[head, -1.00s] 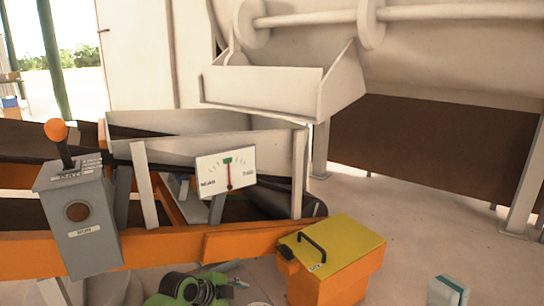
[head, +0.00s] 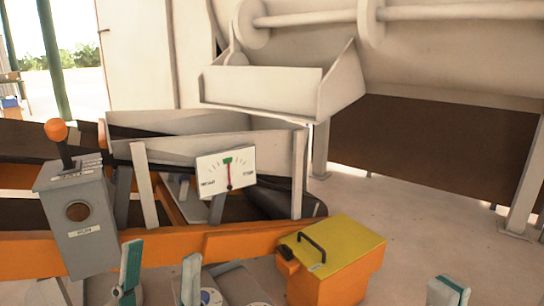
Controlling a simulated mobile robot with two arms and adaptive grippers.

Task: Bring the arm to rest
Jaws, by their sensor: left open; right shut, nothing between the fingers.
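My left gripper (head: 160,272) is at the bottom of the head view, left of centre. Its two grey fingers with teal pads stand upright and wide apart, with nothing between them. It is in front of the orange beam, below and right of the grey control box (head: 78,225). My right gripper (head: 448,290) shows only its fingertips at the bottom right edge. They are shut together and empty, over the pale floor. The rest of both arms is mostly out of view.
An orange-knobbed lever (head: 57,130) stands on the control box. A white dial (head: 226,172) has its needle upright at a green mark. An orange box with a yellow lid (head: 340,247) stands between my grippers. An orange beam (head: 180,250) crosses the left. Floor at right is clear.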

